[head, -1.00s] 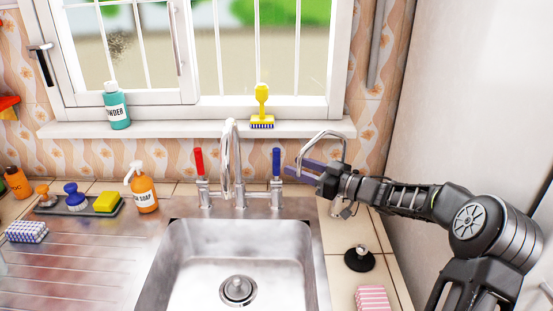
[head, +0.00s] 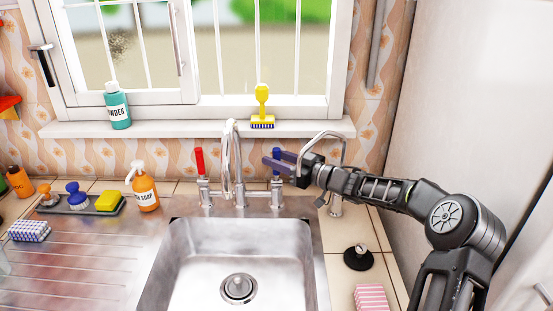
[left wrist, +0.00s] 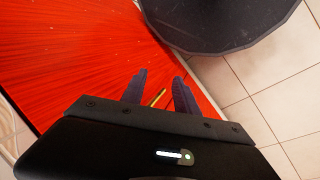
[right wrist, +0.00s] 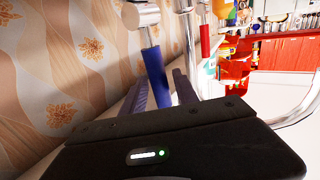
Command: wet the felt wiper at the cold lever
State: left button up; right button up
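The cold lever is the blue one (right wrist: 155,75) on the right of the tap (head: 230,165). In the right wrist view it stands between the tips of my right gripper. My right gripper (head: 268,160) is open, its fingers apart and around the lever in the head view, partly hiding it; contact cannot be told. It holds nothing else that I can see. My left gripper (left wrist: 160,82) is open and empty, low before a red cabinet front, and out of the head view. I cannot make out which thing, if any, is the felt wiper.
The red lever (head: 199,161) stands left of the spout. The sink (head: 240,250) is empty. A curved metal spout (head: 325,138) rises behind my right gripper. A black round plug (head: 358,258) and a pink striped sponge (head: 371,297) lie right of the sink; a soap bottle (head: 145,192) stands left.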

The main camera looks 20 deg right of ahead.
grip_shut()
dwell(1.1)
